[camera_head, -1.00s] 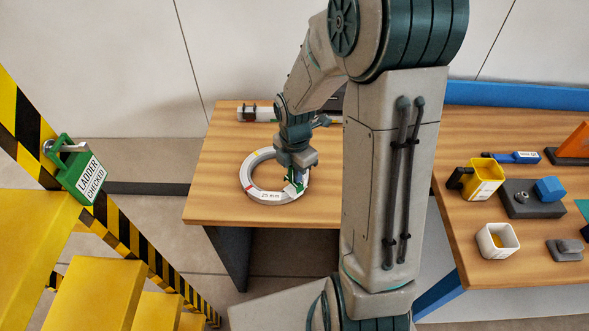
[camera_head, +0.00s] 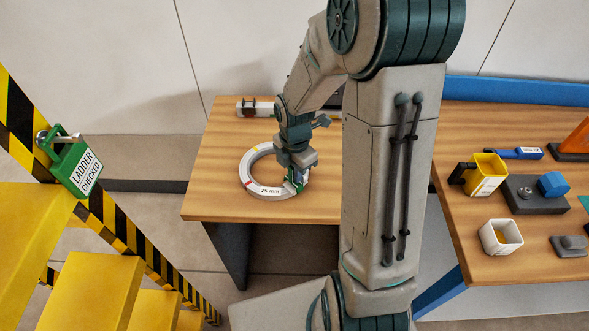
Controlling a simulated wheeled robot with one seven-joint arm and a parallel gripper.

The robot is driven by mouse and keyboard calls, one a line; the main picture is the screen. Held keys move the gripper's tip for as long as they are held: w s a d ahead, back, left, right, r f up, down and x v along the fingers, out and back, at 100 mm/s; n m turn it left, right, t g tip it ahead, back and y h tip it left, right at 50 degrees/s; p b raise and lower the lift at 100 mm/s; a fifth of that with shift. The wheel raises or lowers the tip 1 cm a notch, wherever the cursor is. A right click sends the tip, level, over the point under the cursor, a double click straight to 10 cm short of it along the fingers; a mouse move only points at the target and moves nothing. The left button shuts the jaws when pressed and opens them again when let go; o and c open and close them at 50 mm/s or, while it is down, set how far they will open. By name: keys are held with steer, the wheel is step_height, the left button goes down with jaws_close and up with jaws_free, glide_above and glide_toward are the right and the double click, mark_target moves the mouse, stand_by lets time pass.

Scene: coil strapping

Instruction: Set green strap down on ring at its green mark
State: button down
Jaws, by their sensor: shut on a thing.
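The pale grey ring (camera_head: 247,177) lies flat on the left wooden table and carries a white "25 mm" label at its front. Small coloured marks show on it, a red one at its left side and a yellow one at its upper left. My gripper (camera_head: 297,184) points down over the ring's right side and is shut on the green strap (camera_head: 292,188). Only a little of the strap shows at the fingertips. I cannot tell whether the strap touches the ring. The ring's green mark cannot be made out, and its right part is hidden by my gripper.
A light cylinder with dark bands (camera_head: 256,108) lies at the table's back. The right table (camera_head: 467,236) holds a yellow cup (camera_head: 487,176), a white cup (camera_head: 500,237) and a blue-handled tool (camera_head: 516,153). Yellow steps (camera_head: 88,290) stand at left. The table's left part is clear.

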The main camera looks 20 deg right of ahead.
steer(key=shift+f, duration=0.25)
steer(key=c, duration=1.3)
jaws_free()
steer(key=shift+r, duration=0.15)
step_height(320, 180, up, 14)
steer(key=shift+f, duration=0.2)
steer(key=s+r+m+t, duration=0.1)
steer(key=s+m, duration=0.4)
steer(key=m, duration=0.2)
steer(key=s+r+m+t, duration=0.1)
steer(key=s+m, duration=0.3)
steer(key=m, duration=0.4)
steer(key=s+r+m+t, duration=0.1)
steer(key=s+r+m, duration=0.1)
steer(key=s+m, duration=0.3)
steer(key=shift+s+a+r+m, duration=0.1)
steer(key=shift+s+a+m, duration=0.05)
steer(key=shift+m, duration=0.55)
steer(key=shift+s+a+m, duration=0.15)
steer(key=shift+m, duration=0.55)
